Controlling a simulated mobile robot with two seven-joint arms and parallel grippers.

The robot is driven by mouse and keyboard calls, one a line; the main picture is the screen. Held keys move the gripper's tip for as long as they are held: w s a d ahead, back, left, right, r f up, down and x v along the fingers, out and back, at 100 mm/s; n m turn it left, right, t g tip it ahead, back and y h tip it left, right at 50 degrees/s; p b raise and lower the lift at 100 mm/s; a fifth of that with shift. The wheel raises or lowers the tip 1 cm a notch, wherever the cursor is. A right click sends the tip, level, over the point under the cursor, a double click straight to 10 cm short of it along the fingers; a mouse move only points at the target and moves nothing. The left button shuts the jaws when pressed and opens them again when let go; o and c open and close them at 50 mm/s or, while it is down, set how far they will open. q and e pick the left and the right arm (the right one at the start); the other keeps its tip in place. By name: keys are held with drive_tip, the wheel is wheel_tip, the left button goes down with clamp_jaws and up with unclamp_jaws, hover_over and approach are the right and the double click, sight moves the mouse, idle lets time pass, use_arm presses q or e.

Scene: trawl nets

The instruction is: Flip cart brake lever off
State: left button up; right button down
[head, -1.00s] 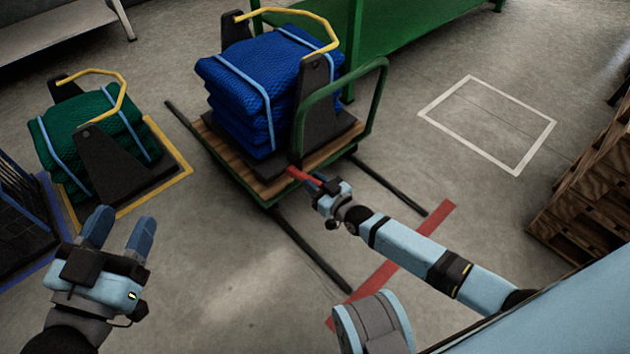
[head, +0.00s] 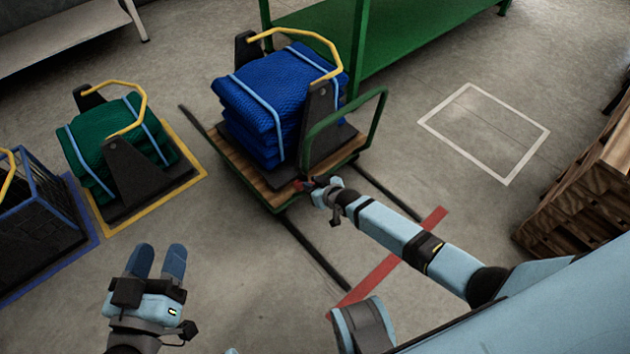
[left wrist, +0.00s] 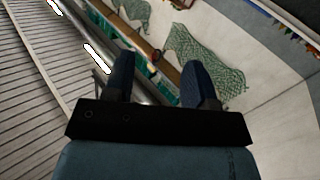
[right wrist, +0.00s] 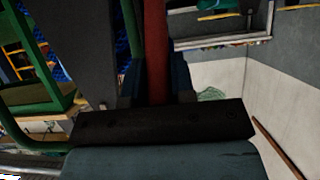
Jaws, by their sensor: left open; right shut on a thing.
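The cart (head: 262,185) has a wooden deck, a green frame and a green push handle (head: 345,122). It carries a stack of blue nets (head: 268,95) on a dark cradle. The red brake lever (head: 299,186) is at the cart's near edge, mostly hidden by my right gripper (head: 313,188). In the right wrist view the red lever (right wrist: 156,50) runs between the fingers, and the right gripper (right wrist: 156,92) is shut on it. My left gripper (head: 160,262) is open and empty, well left of the cart; its spread fingers (left wrist: 160,85) also show in the left wrist view.
Green nets (head: 112,145) sit on a yellow-edged pad at left, beside a blue-framed crate (head: 40,215). A green table (head: 400,45) stands behind the cart. Wooden crates (head: 580,200) stand at right. Dark rails and a red floor strip (head: 385,270) lie near the cart.

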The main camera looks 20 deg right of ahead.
drive_tip(key=shift+w+a+r+g+h+p, duration=0.25)
drive_tip(key=shift+w+r+g+p, duration=0.3)
drive_tip(key=shift+p, duration=0.55)
use_arm(q)
wheel_tip(320, 180, down, 6)
drive_tip(key=s+a+g+y, duration=0.1)
drive_tip(key=a+g+y, duration=0.1)
drive_tip(key=g, duration=0.1)
drive_tip(key=shift+s+a+y, duration=0.2)
drive_tip(key=shift+a+y, duration=0.1)
use_arm(e)
drive_tip(key=shift+f+g, duration=0.15)
drive_tip(key=shift+g, duration=0.1)
